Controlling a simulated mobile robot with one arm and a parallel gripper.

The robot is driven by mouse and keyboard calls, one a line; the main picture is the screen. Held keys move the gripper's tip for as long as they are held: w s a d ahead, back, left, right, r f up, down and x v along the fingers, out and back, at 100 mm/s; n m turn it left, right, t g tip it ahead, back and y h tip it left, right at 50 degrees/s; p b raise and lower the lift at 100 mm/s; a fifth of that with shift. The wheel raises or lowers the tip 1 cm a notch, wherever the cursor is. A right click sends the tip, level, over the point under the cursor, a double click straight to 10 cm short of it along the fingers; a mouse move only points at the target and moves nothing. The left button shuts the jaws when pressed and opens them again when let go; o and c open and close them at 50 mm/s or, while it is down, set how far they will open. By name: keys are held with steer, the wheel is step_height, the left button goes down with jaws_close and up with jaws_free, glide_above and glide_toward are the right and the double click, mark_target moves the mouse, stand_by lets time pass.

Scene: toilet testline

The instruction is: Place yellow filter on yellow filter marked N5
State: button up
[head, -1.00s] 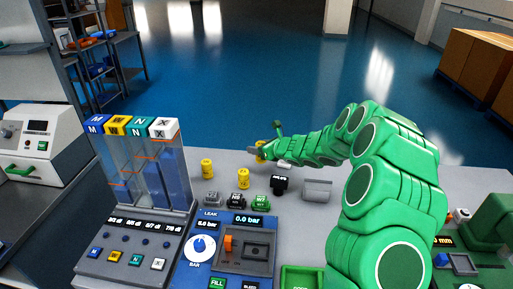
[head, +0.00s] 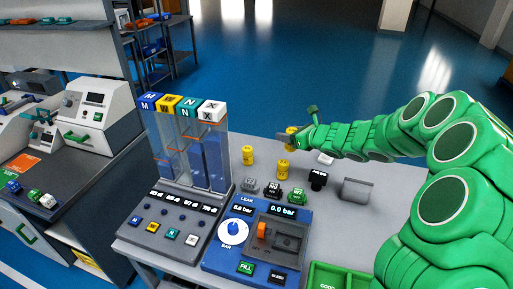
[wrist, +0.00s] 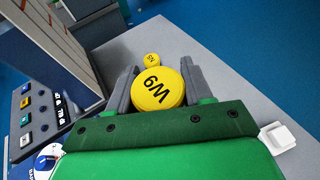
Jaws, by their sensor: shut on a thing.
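My gripper (head: 286,135) is shut on a yellow filter (head: 291,141) and holds it at the far side of the grey table. In the wrist view the held filter (wrist: 158,88) sits between the two grey fingers, its round face showing a black mark like "W6" or "M9". One yellow filter (head: 247,155) stands upright on the table to the left, and another yellow filter (head: 283,168) stands nearer. The wrist view shows one smaller yellow filter (wrist: 151,59) beyond the held one, apart from it; its mark looks like "N5". I cannot tell which standing filter this is.
A clear column rack with coloured caps (head: 183,107) stands left of the filters. Grey, black and green blocks (head: 273,191) sit in front of them, above a blue leak panel (head: 257,239). A black part (head: 318,178) and grey holder (head: 357,190) stand to the right.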

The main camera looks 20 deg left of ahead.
steer(key=s+a+r+n+g+y, duration=0.1)
steer(key=s+a+r+n+g, duration=0.15)
steer(key=a, duration=0.35)
steer(key=s+a+r+n+g, duration=0.1)
steer(key=s+a+r, duration=0.15)
steer(key=a, duration=0.25)
glide_above(244, 147)
steer(key=shift+g, duration=0.25)
steer(key=shift+f, duration=6.75)
steer(key=shift+f, duration=0.2)
steer(key=o, duration=1.1)
steer(key=shift+r, duration=0.15)
